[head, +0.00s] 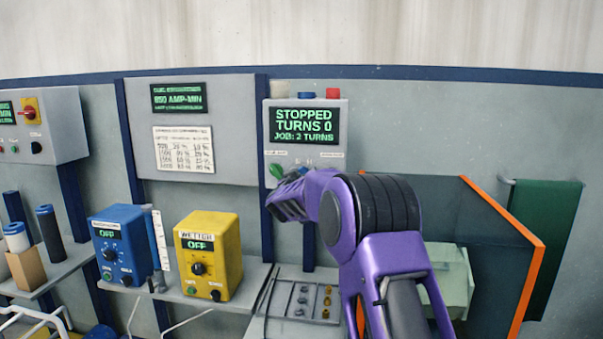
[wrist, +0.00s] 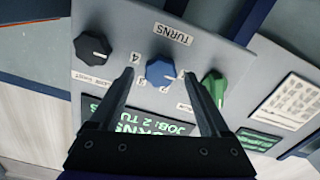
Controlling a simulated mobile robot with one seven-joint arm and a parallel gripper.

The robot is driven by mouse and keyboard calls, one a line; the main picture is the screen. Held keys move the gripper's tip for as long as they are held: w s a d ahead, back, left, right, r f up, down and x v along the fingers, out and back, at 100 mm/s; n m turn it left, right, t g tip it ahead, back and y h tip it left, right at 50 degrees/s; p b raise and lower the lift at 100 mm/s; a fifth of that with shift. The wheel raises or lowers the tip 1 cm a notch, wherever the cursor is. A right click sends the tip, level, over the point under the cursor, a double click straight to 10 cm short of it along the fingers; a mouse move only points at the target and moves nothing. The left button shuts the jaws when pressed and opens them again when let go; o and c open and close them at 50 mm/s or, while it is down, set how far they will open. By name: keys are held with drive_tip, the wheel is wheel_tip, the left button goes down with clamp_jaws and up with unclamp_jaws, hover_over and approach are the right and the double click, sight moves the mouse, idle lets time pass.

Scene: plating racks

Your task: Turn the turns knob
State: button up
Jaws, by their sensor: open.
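The turns knob (wrist: 162,73) is a blue knob under a TURNS label (wrist: 170,34) in the wrist view, with small numbers around it, a 4 among them. My gripper (wrist: 159,76) is open, with one finger on each side of the blue knob in the picture. I cannot tell whether the fingers touch it. The control box (head: 306,104) in the head view has a screen (head: 304,126) reading STOPPED, TURNS 0, JOB: 2 TURNS. My arm hides the blue knob and the fingertips there.
A green knob (wrist: 214,86) and a black knob (wrist: 93,47) flank the blue one. The green knob also shows in the head view (head: 276,170). A yellow box (head: 208,254) and a blue box (head: 120,244) stand on the shelf to the left. An orange-edged panel (head: 500,212) is at right.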

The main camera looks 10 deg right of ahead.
drive_tip(key=shift+w+d, duration=0.1)
drive_tip(key=shift+w, duration=0.35)
clamp_jaws()
